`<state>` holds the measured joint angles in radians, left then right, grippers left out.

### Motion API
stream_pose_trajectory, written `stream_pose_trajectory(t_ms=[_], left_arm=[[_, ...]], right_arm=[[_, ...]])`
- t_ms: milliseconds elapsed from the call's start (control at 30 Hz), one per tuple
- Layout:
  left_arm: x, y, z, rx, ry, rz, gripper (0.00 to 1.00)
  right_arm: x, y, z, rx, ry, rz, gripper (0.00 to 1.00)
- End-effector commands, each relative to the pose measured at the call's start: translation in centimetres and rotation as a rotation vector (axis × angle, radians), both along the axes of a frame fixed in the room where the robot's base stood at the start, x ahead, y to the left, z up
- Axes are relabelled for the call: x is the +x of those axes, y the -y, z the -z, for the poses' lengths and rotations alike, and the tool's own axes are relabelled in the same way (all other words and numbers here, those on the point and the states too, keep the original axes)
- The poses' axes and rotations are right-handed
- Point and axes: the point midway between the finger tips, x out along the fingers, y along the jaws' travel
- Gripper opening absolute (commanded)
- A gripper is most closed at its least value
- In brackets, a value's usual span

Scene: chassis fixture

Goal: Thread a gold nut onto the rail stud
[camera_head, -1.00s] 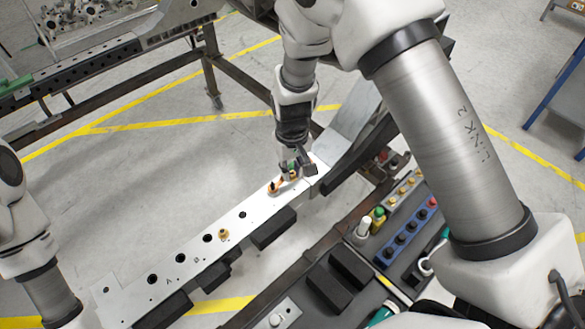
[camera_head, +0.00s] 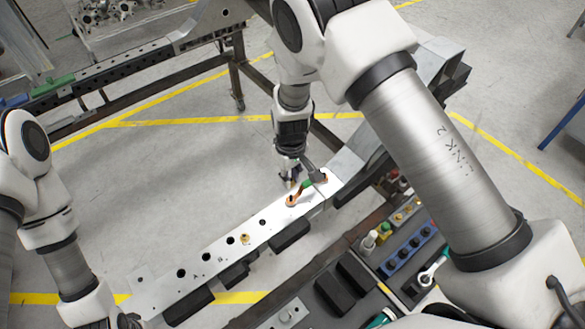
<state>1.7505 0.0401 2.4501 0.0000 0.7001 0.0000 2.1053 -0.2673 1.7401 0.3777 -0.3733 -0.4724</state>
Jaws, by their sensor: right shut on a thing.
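The pale rail (camera_head: 215,268) runs diagonally across the middle. A copper-orange lug (camera_head: 291,201) with a green sleeve (camera_head: 306,184) lies near its upper right end. The stud cannot be made out clearly there. My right gripper (camera_head: 296,183) points down just above the lug and sleeve. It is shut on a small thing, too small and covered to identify. A gold fitting (camera_head: 245,239) sits on the rail further down left. My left gripper (camera_head: 127,321) shows only partly at the bottom edge, by the rail's lower left end; its fingers are unclear.
A dark tray (camera_head: 380,268) with several gold, blue and green parts stands right of the rail. Black blocks (camera_head: 292,234) line the rail's near side. A steel frame (camera_head: 225,45) stands behind. Open floor lies left of the rail.

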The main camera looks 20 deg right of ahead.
Motion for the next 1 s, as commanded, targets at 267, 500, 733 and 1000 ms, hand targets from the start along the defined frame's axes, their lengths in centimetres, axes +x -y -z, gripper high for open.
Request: stream_pose_trajectory(t_ms=[267,500,733,1000], left_arm=[[0.0,0.0,2.5,0.0,-0.001,0.0,0.7],[0.0,0.0,4.2,0.0,-0.001,0.0,0.7],[0.0,0.0,4.4,0.0,0.0,0.0,0.7],[0.0,0.0,4.4,0.0,0.0,0.0,0.7]], right_arm=[[0.0,0.0,2.7,0.0,0.0,0.001,0.0],[0.0,0.0,4.6,0.0,0.0,0.001,0.0],[0.0,0.0,4.7,0.0,0.0,0.002,0.0],[0.0,0.0,4.9,0.0,0.0,0.002,0.0]])
